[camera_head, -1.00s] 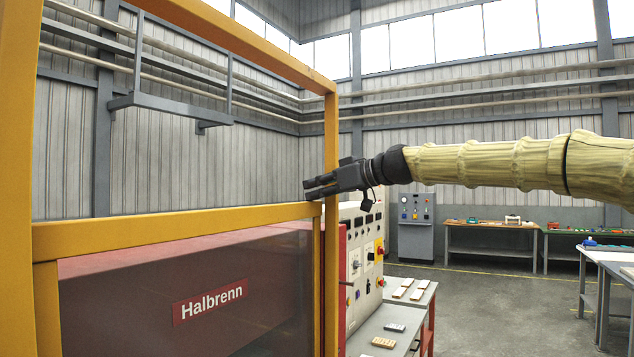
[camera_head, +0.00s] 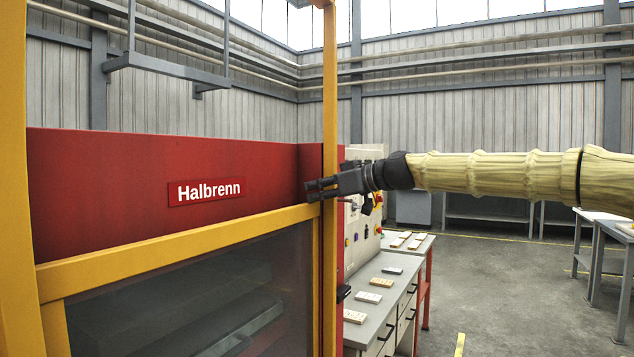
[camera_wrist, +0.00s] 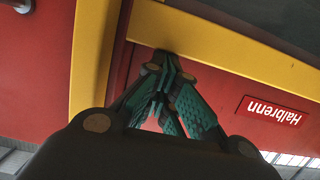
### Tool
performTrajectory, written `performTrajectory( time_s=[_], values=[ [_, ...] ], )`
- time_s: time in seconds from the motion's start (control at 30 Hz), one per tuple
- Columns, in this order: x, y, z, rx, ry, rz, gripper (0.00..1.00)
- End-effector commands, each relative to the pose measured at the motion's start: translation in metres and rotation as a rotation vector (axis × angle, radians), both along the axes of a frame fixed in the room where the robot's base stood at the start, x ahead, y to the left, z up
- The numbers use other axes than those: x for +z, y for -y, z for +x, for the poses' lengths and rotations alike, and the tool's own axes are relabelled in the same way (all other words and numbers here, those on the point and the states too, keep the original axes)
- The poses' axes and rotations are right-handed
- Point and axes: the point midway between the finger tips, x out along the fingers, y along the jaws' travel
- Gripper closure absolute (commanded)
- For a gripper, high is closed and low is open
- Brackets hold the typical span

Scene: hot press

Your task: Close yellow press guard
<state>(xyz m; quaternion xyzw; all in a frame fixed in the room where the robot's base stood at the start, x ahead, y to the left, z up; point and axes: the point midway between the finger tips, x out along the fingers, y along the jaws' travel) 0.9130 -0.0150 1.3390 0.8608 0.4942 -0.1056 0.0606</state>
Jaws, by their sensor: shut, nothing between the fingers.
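The yellow press guard (camera_head: 190,243) is a framed sliding panel with a dark see-through window, in the left half of the head view. My gripper (camera_head: 309,190) is shut and empty at the right end of that top bar, by the yellow upright. In the wrist view my gripper (camera_wrist: 162,60) has its fingertips at the edge of the yellow bar (camera_wrist: 225,55); they look in contact or very close. The guard's lower edge is out of view.
Right of the press stands a control panel (camera_head: 366,215) with knobs and buttons. A grey bench (camera_head: 361,325) with small blocks is below it. Another table (camera_head: 608,232) is at the far right. The floor between is clear.

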Motion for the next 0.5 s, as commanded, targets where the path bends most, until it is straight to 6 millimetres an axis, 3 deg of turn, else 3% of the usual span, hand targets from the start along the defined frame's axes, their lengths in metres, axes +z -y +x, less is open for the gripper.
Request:
performTrajectory(
  time_s=[0.03, 0.2, 0.5],
  values=[
    [-0.018, -0.001, 0.000, 0.001, -0.003, -0.001, 1.00],
    [-0.043, -0.001, 0.000, 0.002, -0.002, -0.001, 1.00],
    [-0.062, 0.000, 0.000, 0.001, -0.002, 0.000, 1.00]
  ],
)
